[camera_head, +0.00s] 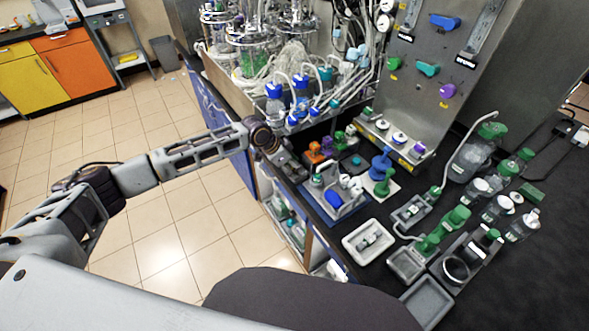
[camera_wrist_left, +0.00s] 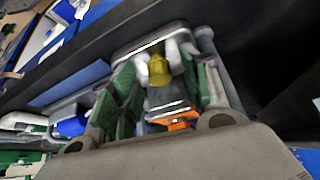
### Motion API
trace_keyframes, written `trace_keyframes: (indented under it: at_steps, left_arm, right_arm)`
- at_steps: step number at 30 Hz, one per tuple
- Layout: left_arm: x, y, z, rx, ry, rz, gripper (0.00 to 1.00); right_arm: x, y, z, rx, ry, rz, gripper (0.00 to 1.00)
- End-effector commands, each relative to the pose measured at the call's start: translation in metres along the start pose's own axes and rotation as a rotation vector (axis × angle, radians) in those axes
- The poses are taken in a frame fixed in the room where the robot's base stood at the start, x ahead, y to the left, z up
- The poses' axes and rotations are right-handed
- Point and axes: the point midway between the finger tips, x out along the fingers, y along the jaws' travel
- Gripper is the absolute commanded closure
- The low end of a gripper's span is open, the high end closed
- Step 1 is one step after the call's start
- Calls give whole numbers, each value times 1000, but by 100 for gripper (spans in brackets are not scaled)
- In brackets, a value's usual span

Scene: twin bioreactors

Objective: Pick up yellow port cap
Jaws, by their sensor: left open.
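The yellow port cap (camera_wrist_left: 158,70) shows in the left wrist view, between the two fingers of my left gripper (camera_wrist_left: 164,85). White rounded parts flank it at its far side, and an orange piece (camera_wrist_left: 182,123) lies nearer the palm. The fingers are apart, with green inner faces; I cannot tell whether either touches the cap. In the head view my left gripper (camera_head: 296,170) is low at the left edge of the bench, beside the orange cap (camera_head: 315,153). The yellow cap is not distinguishable there. My right gripper is not in view.
A tray with a blue item (camera_head: 334,198) stands right of the left gripper. A white tray (camera_head: 367,243) is nearer the front. Blue-capped bottles (camera_head: 274,103) stand behind the gripper. Green-capped bottles (camera_head: 500,205) crowd the right side. The tiled floor left of the bench is clear.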

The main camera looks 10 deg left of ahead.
Motion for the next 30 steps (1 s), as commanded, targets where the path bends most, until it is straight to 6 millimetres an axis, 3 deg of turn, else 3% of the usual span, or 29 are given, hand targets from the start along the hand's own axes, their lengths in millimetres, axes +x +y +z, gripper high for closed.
trace_keyframes:
  at_steps: [3, 12, 30]
  left_arm:
    - [0, 0, 0, 0, 0, 0, 53]
    - [0, 0, 0, 0, 0, 0, 90]
    - [-11, 0, -7, 1, 1, 0, 91]
  right_arm:
    - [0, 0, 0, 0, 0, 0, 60]
    - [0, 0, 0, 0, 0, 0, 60]
    - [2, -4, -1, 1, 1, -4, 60]
